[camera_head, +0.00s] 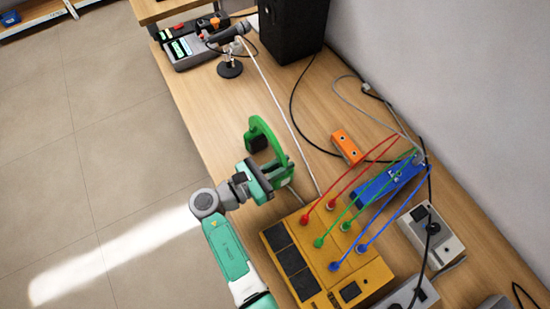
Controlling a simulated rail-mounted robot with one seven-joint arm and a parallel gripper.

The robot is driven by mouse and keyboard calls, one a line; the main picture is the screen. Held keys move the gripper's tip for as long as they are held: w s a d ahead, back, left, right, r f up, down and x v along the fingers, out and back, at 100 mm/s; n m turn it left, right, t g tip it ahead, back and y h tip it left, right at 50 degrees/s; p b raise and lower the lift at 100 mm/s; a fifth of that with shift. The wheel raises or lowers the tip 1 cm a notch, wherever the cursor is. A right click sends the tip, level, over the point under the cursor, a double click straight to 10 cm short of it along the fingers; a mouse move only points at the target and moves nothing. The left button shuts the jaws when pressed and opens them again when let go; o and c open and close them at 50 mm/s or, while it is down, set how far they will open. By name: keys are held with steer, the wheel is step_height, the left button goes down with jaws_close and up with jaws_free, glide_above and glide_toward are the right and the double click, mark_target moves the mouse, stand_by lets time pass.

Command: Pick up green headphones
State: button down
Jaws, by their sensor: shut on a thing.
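The green headphones (267,132) are on the left part of the wooden table, with a curved green band and a dark ear cushion at the far end. My gripper (275,173) is at the near end of the headphones and is shut on them. The near ear cup is mostly hidden by my gripper. I cannot tell whether the headphones touch the table.
A yellow box (315,265) with red, green and blue cables stands close to the right of my arm. An orange box (346,147) and a blue box (388,187) lie farther right. A microphone stand (230,69) and a black speaker (292,28) are at the back.

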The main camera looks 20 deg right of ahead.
step_height(320, 180, up, 10)
steer(key=p, duration=0.3)
steer(key=shift+f, duration=0.1)
stand_by(0.5)
